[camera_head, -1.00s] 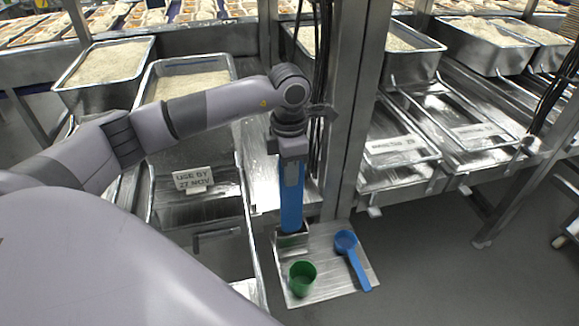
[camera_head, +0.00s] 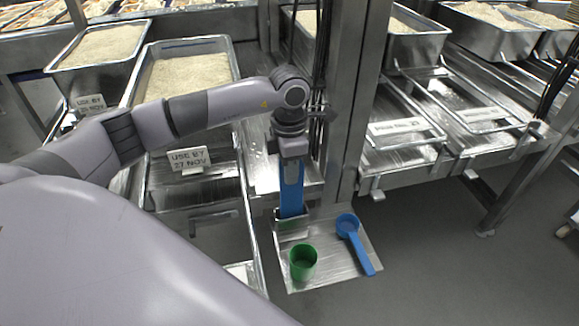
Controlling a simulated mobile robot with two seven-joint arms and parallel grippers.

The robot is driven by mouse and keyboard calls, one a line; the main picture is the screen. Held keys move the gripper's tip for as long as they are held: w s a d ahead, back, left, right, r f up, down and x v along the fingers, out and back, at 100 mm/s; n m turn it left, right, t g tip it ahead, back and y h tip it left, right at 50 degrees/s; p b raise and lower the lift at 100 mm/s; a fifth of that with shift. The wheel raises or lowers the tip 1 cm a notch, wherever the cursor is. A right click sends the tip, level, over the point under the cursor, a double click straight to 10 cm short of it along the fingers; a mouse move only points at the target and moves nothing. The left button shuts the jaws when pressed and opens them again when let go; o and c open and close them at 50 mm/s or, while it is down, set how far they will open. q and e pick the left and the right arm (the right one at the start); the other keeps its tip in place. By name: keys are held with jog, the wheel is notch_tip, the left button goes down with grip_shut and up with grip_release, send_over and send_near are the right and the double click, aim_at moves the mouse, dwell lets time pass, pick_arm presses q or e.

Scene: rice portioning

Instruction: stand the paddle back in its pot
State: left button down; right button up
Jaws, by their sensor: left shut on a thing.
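The blue paddle (camera_head: 291,192) hangs upright from my left gripper (camera_head: 290,160), which is shut on its upper end. The small metal pot (camera_head: 292,227) stands on the steel tray at the back left corner. The paddle's lower end goes down behind the pot's front wall and appears to be inside it; the tip is hidden. My right gripper is not in view.
On the steel tray (camera_head: 330,268) a green cup (camera_head: 303,262) stands in front of the pot and a blue scoop (camera_head: 355,243) lies to the right. A metal post (camera_head: 358,100) rises behind. A rice bin (camera_head: 185,75) with a label (camera_head: 188,160) stands left.

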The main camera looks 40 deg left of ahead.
pick_arm(q)
jog(key=shift+f, duration=0.15)
dwell(0.3)
jog(key=shift+f+b, duration=0.85)
jog(key=shift+f, duration=0.2)
jog(key=c, duration=1)
grip_release()
notch_tip(320, 180, up, 7)
jog(key=shift+r, duration=0.1)
